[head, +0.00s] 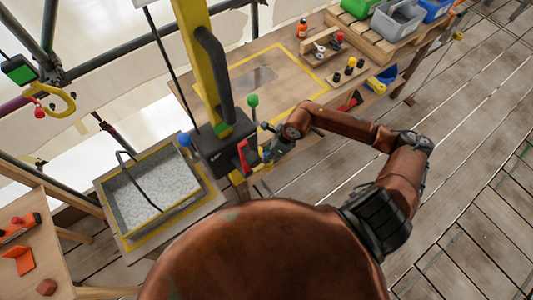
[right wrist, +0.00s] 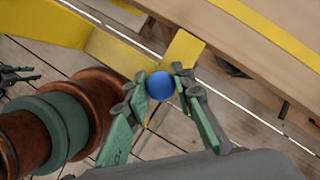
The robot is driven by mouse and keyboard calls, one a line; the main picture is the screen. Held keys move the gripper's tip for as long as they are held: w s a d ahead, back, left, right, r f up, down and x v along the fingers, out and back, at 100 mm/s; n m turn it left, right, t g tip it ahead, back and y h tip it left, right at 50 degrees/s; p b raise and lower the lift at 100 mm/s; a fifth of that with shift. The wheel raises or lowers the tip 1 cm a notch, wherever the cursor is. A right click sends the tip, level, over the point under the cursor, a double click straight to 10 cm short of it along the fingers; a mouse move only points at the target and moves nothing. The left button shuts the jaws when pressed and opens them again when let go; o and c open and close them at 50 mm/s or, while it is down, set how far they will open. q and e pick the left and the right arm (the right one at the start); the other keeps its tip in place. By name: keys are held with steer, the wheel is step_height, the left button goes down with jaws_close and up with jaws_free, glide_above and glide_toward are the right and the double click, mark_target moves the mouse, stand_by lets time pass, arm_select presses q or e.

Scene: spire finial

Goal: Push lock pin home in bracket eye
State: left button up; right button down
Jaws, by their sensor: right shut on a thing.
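My right gripper (right wrist: 161,80) is shut on a blue ball knob (right wrist: 160,88), with one finger on each side. I take the knob for the lock pin's head; the pin's shaft is hidden. Just beyond the knob is a yellow bracket (right wrist: 183,52) joined to a yellow bar. How deep the pin sits in the eye cannot be seen. In the head view my right gripper (head: 269,147) is beside the black box (head: 222,151) on the yellow post, close to a red lever (head: 243,157). My left gripper cannot be made out in the head view.
Another blue ball (head: 184,139) and a green ball (head: 253,100) stick out from the box. A gravel-filled tray (head: 127,240) stands at left. The workbench (head: 300,65) behind has a yellow-taped outline, small parts and bins (head: 397,17). Plank floor lies open at right.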

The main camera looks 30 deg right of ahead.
steer(key=c, duration=1.5)
jaws_free()
steer(key=shift+c, duration=0.2)
steer(key=v, duration=1.2)
steer(key=shift+a, duration=0.1)
